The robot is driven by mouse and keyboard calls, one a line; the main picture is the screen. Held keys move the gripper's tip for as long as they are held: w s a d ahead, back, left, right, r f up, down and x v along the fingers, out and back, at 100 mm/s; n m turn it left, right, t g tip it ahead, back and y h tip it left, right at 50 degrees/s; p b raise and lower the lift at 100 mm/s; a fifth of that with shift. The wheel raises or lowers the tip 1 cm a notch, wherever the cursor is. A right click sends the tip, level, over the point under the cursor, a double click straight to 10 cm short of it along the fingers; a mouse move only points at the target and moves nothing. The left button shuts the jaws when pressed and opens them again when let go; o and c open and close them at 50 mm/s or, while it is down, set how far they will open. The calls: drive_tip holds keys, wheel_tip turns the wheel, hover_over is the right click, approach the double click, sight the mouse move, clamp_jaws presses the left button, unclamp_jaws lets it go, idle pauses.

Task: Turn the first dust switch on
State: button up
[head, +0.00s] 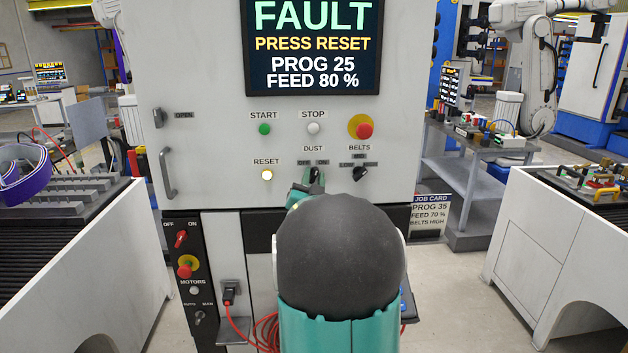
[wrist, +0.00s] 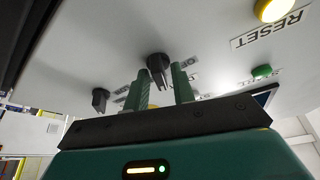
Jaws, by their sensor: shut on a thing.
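The dust switch (head: 315,174) is a black rotary knob on the grey machine panel, under the label DUST, with OFF on its left and ON on its right. In the wrist view the knob (wrist: 157,62) sits between the two green fingers. My gripper (head: 304,188) reaches up to it in the head view, and its fingers (wrist: 160,77) are shut on the knob in the wrist view. My arm hides the panel below. The fingers partly cover the knob, so I cannot tell exactly where it points.
The belts switch (head: 359,173) is close on the right, with the red emergency button (head: 362,128) above it. The lit reset button (head: 267,175) is on the left. The start (head: 264,129) and stop (head: 313,128) buttons sit above. The screen (head: 313,45) reads FAULT, PRESS RESET.

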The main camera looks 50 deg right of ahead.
drive_tip(key=shift+m+g, duration=0.4)
drive_tip(key=shift+m, duration=0.7)
drive_tip(key=o, duration=0.7)
drive_tip(key=v, duration=1.3)
drive_tip(key=shift+s+a+f, duration=0.1)
drive_tip(key=shift+a+f, duration=0.05)
drive_tip(key=shift+a, duration=0.25)
